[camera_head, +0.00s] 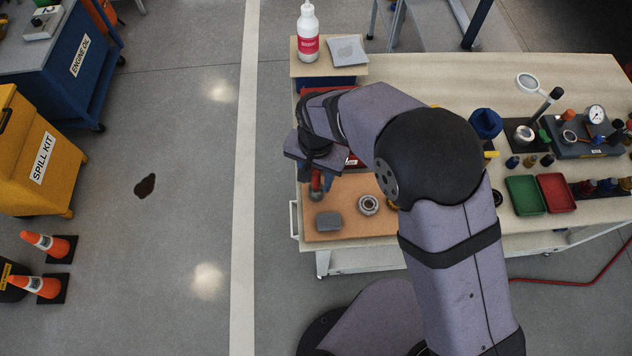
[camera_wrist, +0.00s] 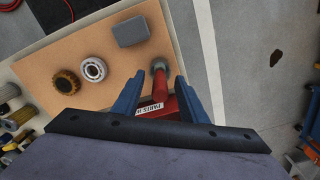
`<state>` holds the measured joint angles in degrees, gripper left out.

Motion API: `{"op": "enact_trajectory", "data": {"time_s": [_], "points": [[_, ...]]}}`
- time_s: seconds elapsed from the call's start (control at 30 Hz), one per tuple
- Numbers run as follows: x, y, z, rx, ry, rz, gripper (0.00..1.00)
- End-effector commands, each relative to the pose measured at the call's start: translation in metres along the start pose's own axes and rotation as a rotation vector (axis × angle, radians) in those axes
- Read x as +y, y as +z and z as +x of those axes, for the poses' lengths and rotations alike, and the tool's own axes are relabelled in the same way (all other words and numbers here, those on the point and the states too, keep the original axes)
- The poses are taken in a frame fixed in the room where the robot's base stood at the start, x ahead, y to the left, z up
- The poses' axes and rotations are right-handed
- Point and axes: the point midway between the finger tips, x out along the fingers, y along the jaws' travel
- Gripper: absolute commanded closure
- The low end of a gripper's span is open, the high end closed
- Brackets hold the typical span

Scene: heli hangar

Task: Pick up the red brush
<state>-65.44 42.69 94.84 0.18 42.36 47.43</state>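The red brush (camera_wrist: 160,86) shows in the wrist view between my gripper's two blue fingers, its grey bristle end (camera_wrist: 159,66) towards the top of the picture. My gripper (camera_wrist: 160,77) is open, with a gap on each side of the brush. In the head view the brush (camera_head: 316,181) shows just below my gripper (camera_head: 313,166), near the left edge of the tan mat (camera_head: 345,235). The rest of its handle is hidden by my gripper there. I cannot tell how far the fingertips are above the mat.
A grey block (camera_head: 328,221) and a metal bearing ring (camera_head: 368,204) lie on the mat. A red box with a label (camera_wrist: 184,104) lies behind the brush. A white bottle (camera_head: 308,35) stands at the bench's back. Open floor lies left of the bench.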

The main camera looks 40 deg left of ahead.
Motion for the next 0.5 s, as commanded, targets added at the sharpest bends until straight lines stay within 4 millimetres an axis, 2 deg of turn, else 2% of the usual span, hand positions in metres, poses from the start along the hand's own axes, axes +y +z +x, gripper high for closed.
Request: {"op": "enact_trajectory", "data": {"time_s": [0.2,0.43,0.47,0.5], "points": [[0.000,0.001,0.016,-0.001,0.000,0.000,0.61],[0.000,0.000,0.017,0.001,-0.001,0.000,0.61],[0.000,0.000,0.017,0.001,-0.001,0.000,0.66],[0.000,0.000,0.017,0.001,-0.001,0.000,0.76]]}}
